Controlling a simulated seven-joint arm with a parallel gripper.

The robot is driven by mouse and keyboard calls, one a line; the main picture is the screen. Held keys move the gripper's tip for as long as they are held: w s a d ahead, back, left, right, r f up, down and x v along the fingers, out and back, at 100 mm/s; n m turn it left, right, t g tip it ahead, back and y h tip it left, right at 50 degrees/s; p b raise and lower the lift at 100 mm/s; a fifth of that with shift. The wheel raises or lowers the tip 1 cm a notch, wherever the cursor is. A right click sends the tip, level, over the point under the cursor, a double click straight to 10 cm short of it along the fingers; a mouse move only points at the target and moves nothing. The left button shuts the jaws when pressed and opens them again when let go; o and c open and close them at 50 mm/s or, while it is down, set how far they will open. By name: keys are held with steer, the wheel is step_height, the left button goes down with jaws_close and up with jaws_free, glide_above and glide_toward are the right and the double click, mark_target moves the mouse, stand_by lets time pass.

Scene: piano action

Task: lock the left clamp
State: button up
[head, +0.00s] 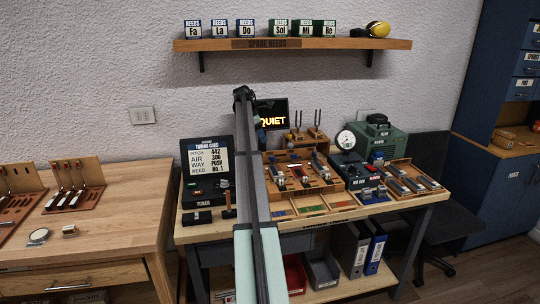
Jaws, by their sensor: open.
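A wooden action tray (322,188) on the workbench carries several small metal and red fittings. The leftmost fitting (279,180) looks like the left clamp. It is too small to tell whether its lever is open or locked. My arm rises through the middle of the head view, just left of the tray, and hides part of the bench. My gripper (261,137) shows only in part beyond the arm's far end, above the back of the tray and in front of the QUIET screen. It appears clear of the fittings, and I see nothing held in it.
A tuning card box (207,160) stands left of my arm. A green machine (378,138) with a gauge and another wooden tray (410,182) stand on the right. A shelf (300,44) with reed boxes hangs above. A separate wooden table (110,215) is at left.

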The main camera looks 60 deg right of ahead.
steer(key=x, duration=1)
steer(key=shift+f, duration=0.3)
jaws_close()
